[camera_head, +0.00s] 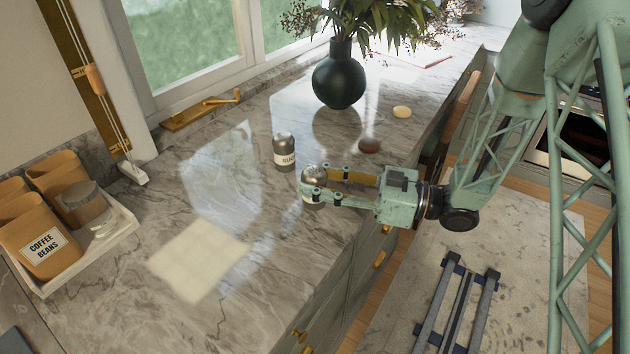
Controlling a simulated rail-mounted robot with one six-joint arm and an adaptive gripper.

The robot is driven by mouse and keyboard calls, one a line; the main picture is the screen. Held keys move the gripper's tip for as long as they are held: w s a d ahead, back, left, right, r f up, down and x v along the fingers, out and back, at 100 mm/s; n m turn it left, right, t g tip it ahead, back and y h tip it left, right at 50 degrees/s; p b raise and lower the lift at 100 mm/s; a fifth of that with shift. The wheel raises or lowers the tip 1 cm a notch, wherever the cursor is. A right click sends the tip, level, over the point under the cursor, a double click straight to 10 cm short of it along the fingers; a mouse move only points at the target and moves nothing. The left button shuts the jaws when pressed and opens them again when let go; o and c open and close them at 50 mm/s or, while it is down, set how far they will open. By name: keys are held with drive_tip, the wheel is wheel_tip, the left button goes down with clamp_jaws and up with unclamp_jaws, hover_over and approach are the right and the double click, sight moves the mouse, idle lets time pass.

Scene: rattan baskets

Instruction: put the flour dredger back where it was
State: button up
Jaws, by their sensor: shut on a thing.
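My gripper (320,183) reaches in from the right over the marble counter, with its fingers shut around a metal-topped shaker (312,174). Its domed top shows between the fingers. Its label is hidden, so I cannot read whether it is the flour dredger. I cannot tell whether its base touches the counter. A similar shaker (284,152) with a dark metal top and a pale label stands upright on the counter, just behind and left of my gripper. Its label is too small to read surely.
A dark vase (340,78) with foliage stands behind. A dark round object (369,146) and a yellowish one (402,112) lie near the right edge. A white tray (118,232) holds orange canisters at left. The front middle is clear around a pale square patch (198,260).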

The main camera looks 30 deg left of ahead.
drive_tip(key=shift+f, duration=0.1)
drive_tip(key=o, duration=0.9)
drive_tip(key=shift+r, duration=0.2)
drive_tip(key=shift+p+v, duration=1.25)
drive_tip(key=shift+v, duration=4.75)
drive_tip(key=shift+w, duration=0.1)
